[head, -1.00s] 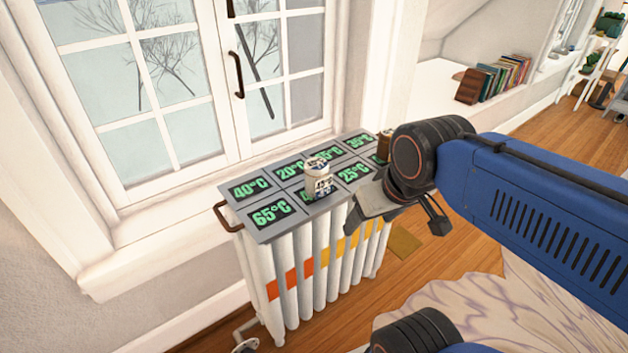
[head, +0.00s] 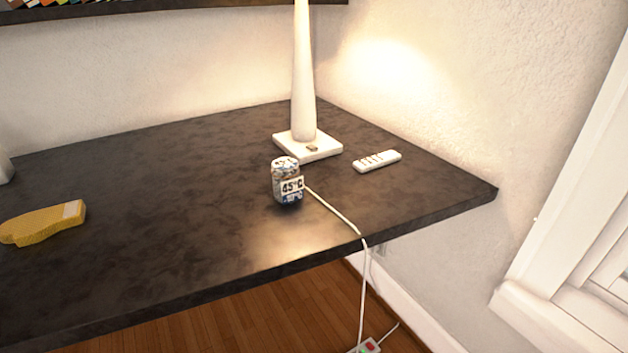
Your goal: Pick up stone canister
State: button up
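A small upright canister (head: 285,173) with a mottled white, blue and brown stone-like surface stands on the dark desk (head: 160,210), in front of a lamp. A label on its front reads 45°C. Nothing touches it from above, and its back is hidden. My gripper is not in the head view.
The white lamp (head: 303,90) stands behind the canister, and its white cable (head: 335,213) runs past the canister over the desk's front edge. A white remote (head: 377,161) lies at right, a yellow object (head: 40,225) at left. A shelf (head: 170,10) hangs above.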

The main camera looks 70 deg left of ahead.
aim_at(288, 187)
jog(key=u, duration=2.5)
